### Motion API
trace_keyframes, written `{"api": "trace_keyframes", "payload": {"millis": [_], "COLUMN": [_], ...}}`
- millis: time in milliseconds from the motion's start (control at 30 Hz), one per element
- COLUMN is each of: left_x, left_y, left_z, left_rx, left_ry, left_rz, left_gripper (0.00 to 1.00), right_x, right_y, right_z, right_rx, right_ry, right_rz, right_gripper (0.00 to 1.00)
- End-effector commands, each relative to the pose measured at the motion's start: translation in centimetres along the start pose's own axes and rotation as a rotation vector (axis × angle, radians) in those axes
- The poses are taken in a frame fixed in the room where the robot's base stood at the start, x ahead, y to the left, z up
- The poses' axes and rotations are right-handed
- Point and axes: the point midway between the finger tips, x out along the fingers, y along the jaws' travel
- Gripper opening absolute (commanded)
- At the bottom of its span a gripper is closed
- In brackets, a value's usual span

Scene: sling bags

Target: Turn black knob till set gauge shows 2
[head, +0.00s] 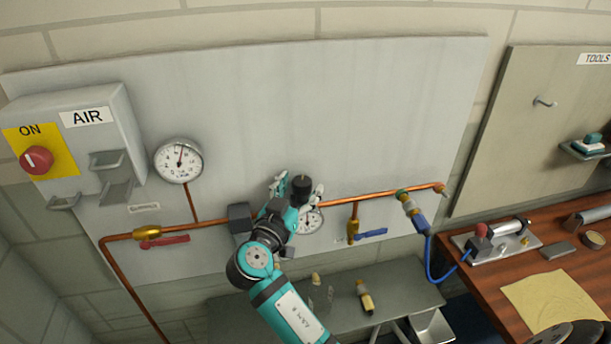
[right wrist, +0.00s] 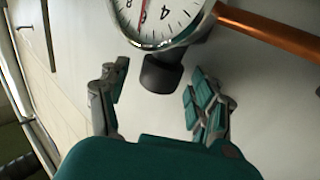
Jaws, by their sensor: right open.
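The black knob (head: 301,186) stands out from the grey panel, just above the small set gauge (head: 312,222) on the copper pipe. My right gripper (head: 299,188) is open, with one finger on each side of the knob. In the right wrist view the knob (right wrist: 161,73) shows between the open fingers (right wrist: 158,97), with visible gaps on both sides. The set gauge (right wrist: 170,15) is cut off by the top of that view. A thin red line crosses its white dial, but I cannot read the value surely. My left gripper is not in view.
A larger gauge (head: 179,160) hangs at the left by the AIR box (head: 80,135) with its red switch. A red-handled valve (head: 160,238) and a blue-handled valve (head: 362,232) sit on the pipe. A shelf (head: 400,292) lies below; the upper panel is clear.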

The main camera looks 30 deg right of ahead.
Motion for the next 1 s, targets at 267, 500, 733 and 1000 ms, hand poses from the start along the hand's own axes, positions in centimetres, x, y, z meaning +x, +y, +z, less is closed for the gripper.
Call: {"api": "trace_keyframes", "payload": {"millis": [267,500,733,1000], "left_x": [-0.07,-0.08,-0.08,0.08], "left_y": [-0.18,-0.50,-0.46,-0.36], "left_z": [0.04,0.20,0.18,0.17], "left_rx": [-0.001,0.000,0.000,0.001], "left_ry": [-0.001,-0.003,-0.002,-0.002], "left_rz": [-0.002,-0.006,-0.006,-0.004], "left_gripper": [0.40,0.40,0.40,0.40], "right_x": [-0.13,-0.11,-0.09,-0.09], "right_y": [-0.01,-0.01,0.00,0.09], "right_z": [0.04,0.02,0.00,-0.01], "right_rx": [0.000,0.001,0.001,0.002], "right_ry": [0.000,0.000,0.000,0.002], "right_rz": [0.000,0.000,0.000,-0.024], "right_gripper": [0.64,0.41,0.11,0.09]}}
